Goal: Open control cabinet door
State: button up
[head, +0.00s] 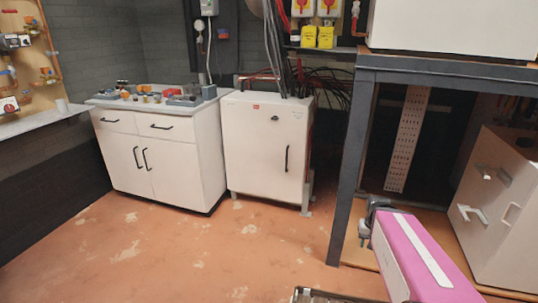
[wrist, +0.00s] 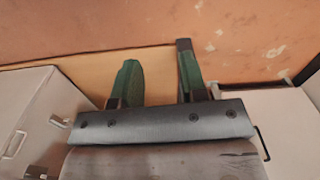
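The control cabinet (head: 262,155) is a white box on short legs in the middle of the head view, with cables running into its top. Its front door looks shut, with a black vertical handle (head: 286,159) on the right side and a small dark lock above it. My gripper (head: 366,222) shows small and dark beyond my pink arm, right of the cabinet and apart from it. In the wrist view, its two green-lined fingers (wrist: 157,62) are spread with nothing between them. The cabinet cannot be surely identified in the wrist view.
A white drawer unit (head: 155,150) with parts on top stands left of the cabinet. A dark metal frame (head: 349,160) rises between the cabinet and a beige unit (head: 505,205) at right. The reddish floor (head: 200,255) in front of the cabinet is clear.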

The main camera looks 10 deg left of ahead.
aim_at(265, 156)
jog(key=i+j+u, duration=0.1)
jog(key=i+j, duration=0.25)
jog(key=i, duration=0.15)
jog(key=i+j+u, duration=0.1)
jog(key=i+j, duration=0.15)
jog(key=i, duration=0.25)
